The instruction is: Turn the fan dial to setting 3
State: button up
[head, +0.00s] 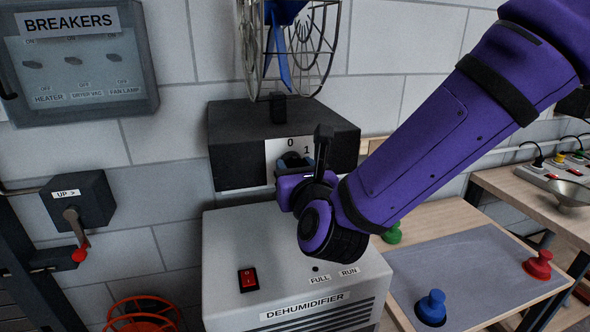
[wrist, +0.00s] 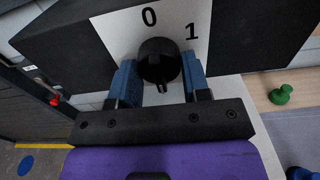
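The fan dial is a round black knob (wrist: 158,60) on a white plate (wrist: 116,27) on the front of the dark fan base (head: 240,145). The numbers 0 and 1 show on the plate; 2 and 3 are not visible. A small nub on the knob points down in the wrist view. My gripper (wrist: 160,76) has its two blue fingers on either side of the knob, close against it with no clear gap. In the head view my gripper (head: 294,162) and wrist hide much of the dial.
The fan base stands above a grey dehumidifier (head: 225,245) with a red switch (head: 248,279). A breaker panel (head: 80,60) and a crank box (head: 78,201) are on the left. Red, blue and green knobs stand on the right table, with a power strip (head: 560,170) beyond.

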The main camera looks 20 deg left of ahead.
jog(key=o, duration=0.4)
jog(key=v, duration=1)
jog(key=shift+s+d, duration=0.2)
jog(key=shift+s, duration=0.15)
